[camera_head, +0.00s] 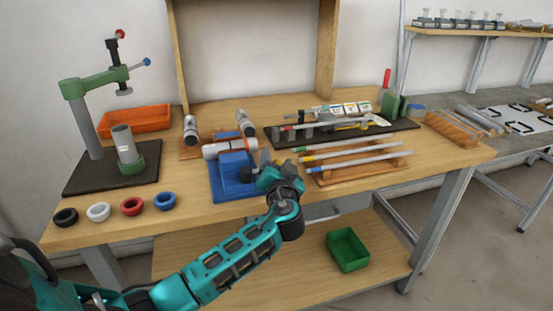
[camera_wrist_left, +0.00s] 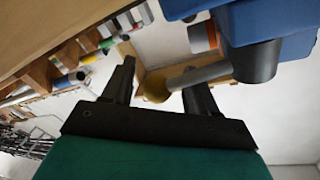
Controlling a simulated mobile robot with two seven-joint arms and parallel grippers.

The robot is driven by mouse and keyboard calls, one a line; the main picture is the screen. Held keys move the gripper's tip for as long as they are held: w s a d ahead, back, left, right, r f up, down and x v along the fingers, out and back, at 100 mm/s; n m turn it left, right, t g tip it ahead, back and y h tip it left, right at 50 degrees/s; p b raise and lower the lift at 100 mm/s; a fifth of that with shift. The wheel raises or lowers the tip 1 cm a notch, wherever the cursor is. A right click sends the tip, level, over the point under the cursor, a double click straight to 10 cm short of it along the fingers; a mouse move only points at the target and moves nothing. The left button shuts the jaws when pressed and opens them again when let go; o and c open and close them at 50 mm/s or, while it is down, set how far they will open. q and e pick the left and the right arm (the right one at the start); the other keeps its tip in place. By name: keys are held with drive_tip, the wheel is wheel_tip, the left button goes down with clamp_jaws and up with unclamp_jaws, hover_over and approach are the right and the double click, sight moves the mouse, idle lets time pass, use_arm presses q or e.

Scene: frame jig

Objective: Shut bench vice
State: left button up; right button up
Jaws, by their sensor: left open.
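The blue bench vice (camera_head: 230,176) stands near the table's front edge in the head view, with a white tube with orange bands (camera_head: 228,148) at its back; I cannot tell whether its jaws touch the tube. In the left wrist view the blue vice body (camera_wrist_left: 268,22) fills the top right, with a dark round hub (camera_wrist_left: 255,62) and a grey handle bar (camera_wrist_left: 200,75) sticking out of it. My left gripper (camera_head: 268,163) is open just right of the vice. Its two dark fingers (camera_wrist_left: 160,85) are close to the bar's free end, with no clear grip. My right gripper is out of view.
A rack of coloured rods (camera_head: 355,158) lies right of my left gripper, with a dark tool tray (camera_head: 400,131) behind it. Several rings, including a blue one (camera_head: 164,201), lie at the front left beside a green press stand (camera_head: 75,89). A green bin (camera_head: 347,250) sits on the lower shelf.

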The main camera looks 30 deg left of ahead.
use_arm(q)
drive_tip(key=shift+w+a, duration=0.35)
drive_tip(key=shift+w, duration=0.05)
drive_tip(key=shift+d+f, duration=0.1)
drive_tip(key=shift+f, duration=0.05)
clamp_jaws()
